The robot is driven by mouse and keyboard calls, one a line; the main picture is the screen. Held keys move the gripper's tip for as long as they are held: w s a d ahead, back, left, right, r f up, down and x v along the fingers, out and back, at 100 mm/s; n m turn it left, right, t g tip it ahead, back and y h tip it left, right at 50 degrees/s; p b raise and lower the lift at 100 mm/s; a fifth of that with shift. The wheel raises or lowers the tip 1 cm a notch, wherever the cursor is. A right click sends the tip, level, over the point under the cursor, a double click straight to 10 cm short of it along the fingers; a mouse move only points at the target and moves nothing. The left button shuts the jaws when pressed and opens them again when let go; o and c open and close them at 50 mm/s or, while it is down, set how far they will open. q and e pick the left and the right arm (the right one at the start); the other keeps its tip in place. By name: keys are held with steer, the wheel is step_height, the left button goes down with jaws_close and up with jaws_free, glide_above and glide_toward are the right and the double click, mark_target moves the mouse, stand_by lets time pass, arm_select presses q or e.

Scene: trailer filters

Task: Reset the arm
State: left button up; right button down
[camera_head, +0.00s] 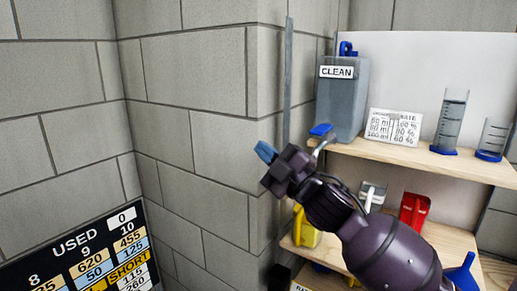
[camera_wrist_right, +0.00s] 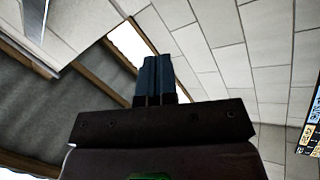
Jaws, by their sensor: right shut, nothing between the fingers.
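My right arm comes in from the lower right of the head view. My right gripper (camera_head: 266,152) has blue fingers and is raised in front of the block wall, left of the shelf unit. In the right wrist view the two fingers (camera_wrist_right: 155,82) are together with nothing between them, pointing up toward the wall and ceiling. My left gripper is not in view.
A shelf unit (camera_head: 430,163) stands at the right. Its upper shelf holds a grey CLEAN container (camera_head: 343,100), a printed card (camera_head: 394,128) and two cylinders (camera_head: 452,120). Lower are a red item (camera_head: 414,211) and a yellow item (camera_head: 305,232). A USED board (camera_head: 80,262) is at lower left.

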steer(key=s+d+f+m+t+h, duration=0.15)
steer(key=d+f+m+h, duration=0.3)
steer(key=f, duration=0.45)
steer(key=s+d+f+m+h, duration=0.25)
steer(key=d+f+m, duration=0.35)
steer(key=f, duration=0.3)
steer(key=s+d+f+m+h, duration=0.1)
steer(key=d+f+m+h, duration=0.4)
steer(key=f, duration=0.4)
steer(key=s+d+f+m+g+h, duration=0.2)
steer(key=s+d+f, duration=0.3)
steer(key=s+f, duration=0.7)
steer(key=s+d+f+m+g+h+b, duration=0.1)
steer(key=s+d+f, duration=0.4)
steer(key=s+f, duration=0.6)
steer(key=shift+s+d+f+m+g+h, duration=0.35)
steer(key=shift+s+m+g+h, duration=0.15)
steer(key=shift+m+g+h, duration=0.55)
